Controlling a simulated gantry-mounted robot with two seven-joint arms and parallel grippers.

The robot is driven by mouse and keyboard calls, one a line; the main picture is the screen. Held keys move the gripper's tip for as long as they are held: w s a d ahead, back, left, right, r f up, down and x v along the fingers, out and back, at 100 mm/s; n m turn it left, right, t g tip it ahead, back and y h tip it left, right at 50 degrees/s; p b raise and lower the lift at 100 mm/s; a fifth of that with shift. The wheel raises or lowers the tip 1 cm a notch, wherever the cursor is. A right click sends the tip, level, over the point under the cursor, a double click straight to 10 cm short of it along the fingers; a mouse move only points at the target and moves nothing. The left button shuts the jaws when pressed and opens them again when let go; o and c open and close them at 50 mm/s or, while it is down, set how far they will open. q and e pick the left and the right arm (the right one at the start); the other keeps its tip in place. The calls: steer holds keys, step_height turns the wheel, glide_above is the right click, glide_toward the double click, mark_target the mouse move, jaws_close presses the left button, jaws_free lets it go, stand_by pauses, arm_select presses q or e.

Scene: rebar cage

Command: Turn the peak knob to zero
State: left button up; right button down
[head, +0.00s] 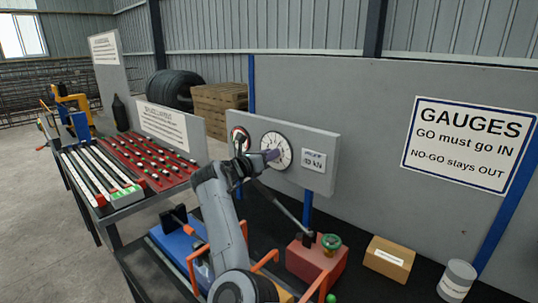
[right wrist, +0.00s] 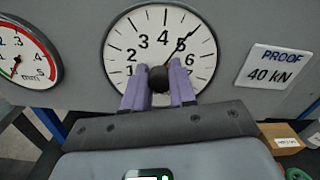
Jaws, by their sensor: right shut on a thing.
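A large white round dial (head: 283,140) with black numbers is set in a grey panel. It fills the middle of the right wrist view (right wrist: 137,48), where a thin dark needle points to the upper right, close to the 5. The dark peak knob (right wrist: 158,78) is at the dial's centre. My right gripper (right wrist: 158,88) has its purple fingers shut on the knob from both sides. In the head view my right gripper (head: 271,155) is in front of the dial and covers the knob. My left gripper is not in view.
A smaller gauge (right wrist: 22,55) with a red and green arc is left of the dial. A "PROOF 40 kN" plate (right wrist: 275,66) is to its right. Below stand a red block with a lever (head: 317,258), a cardboard box (head: 389,259) and a grey can (head: 457,280).

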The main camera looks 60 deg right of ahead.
steer(key=n+p, duration=0.1)
steer(key=n, duration=0.3)
steer(key=shift+r+n+p, duration=0.1)
steer(key=shift+n+p, duration=0.2)
steer(key=shift+p, duration=0.1)
steer(key=n+p, duration=0.1)
steer(key=n, duration=0.2)
steer(key=shift+n, duration=0.3)
steer(key=n+p, duration=0.2)
steer(key=n, duration=0.1)
steer(key=shift+n, duration=0.3)
steer(key=n+p, duration=0.2)
steer(key=n, duration=0.2)
steer(key=shift+n, duration=0.3)
steer(key=n+p, duration=0.2)
steer(key=n, duration=0.1)
steer(key=shift+n, duration=0.3)
steer(key=n+p, duration=0.2)
steer(key=n, duration=0.2)
steer(key=shift+n, duration=0.3)
steer(key=n+p, duration=0.2)
steer(key=n, duration=0.3)
steer(key=shift+n+p, duration=0.4)
steer(key=shift+n, duration=1.2)
